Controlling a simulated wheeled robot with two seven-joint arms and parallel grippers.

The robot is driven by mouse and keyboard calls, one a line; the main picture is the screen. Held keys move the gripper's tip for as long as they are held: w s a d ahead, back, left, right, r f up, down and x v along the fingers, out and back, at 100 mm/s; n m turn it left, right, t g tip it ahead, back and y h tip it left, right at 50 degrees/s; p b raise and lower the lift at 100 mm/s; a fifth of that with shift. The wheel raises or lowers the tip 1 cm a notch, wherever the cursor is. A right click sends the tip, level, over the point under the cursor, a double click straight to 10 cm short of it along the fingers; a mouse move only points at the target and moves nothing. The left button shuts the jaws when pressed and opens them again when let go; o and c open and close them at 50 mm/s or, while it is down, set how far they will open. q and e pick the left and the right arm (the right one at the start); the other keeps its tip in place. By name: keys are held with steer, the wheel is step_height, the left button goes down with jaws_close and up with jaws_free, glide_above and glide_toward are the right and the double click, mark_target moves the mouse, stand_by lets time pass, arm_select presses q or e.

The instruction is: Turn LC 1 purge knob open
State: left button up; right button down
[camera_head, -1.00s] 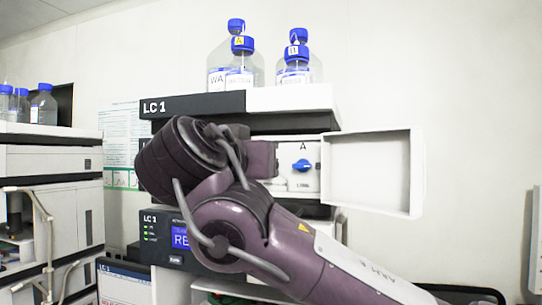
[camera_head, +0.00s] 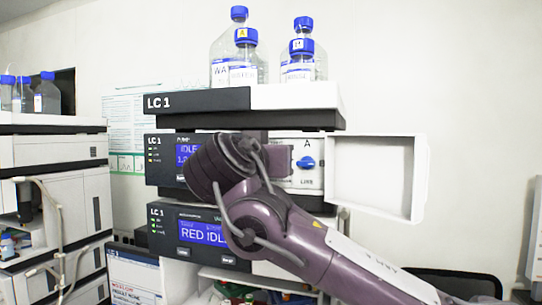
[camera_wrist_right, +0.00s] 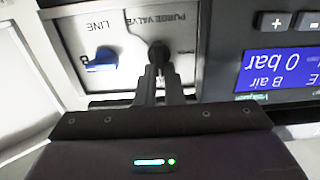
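The LC 1 stack (camera_head: 245,97) stands in the middle of the head view. Its upper module has a lit display (camera_head: 186,151) and an open white door (camera_head: 420,180) on its right. My right gripper reaches this module in the head view and hides the purge knob there. In the right wrist view, which is upside down, the black purge knob (camera_wrist_right: 158,52) sits under the PURGE VALVE label. My right gripper (camera_wrist_right: 160,78) has its fingers close together with the knob between their tips. The blue LINE knob (camera_wrist_right: 103,62) is beside it, clear of the fingers. My left gripper is out of view.
Several blue-capped bottles (camera_head: 246,70) stand on top of the stack. A lower module (camera_head: 205,231) reads RED IDLE. Another instrument stack (camera_head: 55,150) with bottles is at the left. The open door stands just right of the blue knob.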

steer(key=shift+f+n+b, duration=0.15)
steer(key=shift+n+b, duration=0.35)
steer(key=shift+b, duration=0.3)
steer(key=shift+w+a+f+n+b, duration=0.2)
steer(key=shift+n+b, duration=0.9)
steer(key=shift+n, duration=1.35)
steer(key=shift+s+a+f+n+b, duration=0.1)
steer(key=shift+a+n+b, duration=0.15)
steer(key=shift+n+b, duration=1.55)
steer(key=shift+w+a+f+n+b, duration=0.1)
steer(key=shift+a+n+b, duration=0.2)
steer(key=shift+n, duration=2.85)
steer(key=c, duration=1.5)
jaws_free()
steer(key=shift+c, duration=0.2)
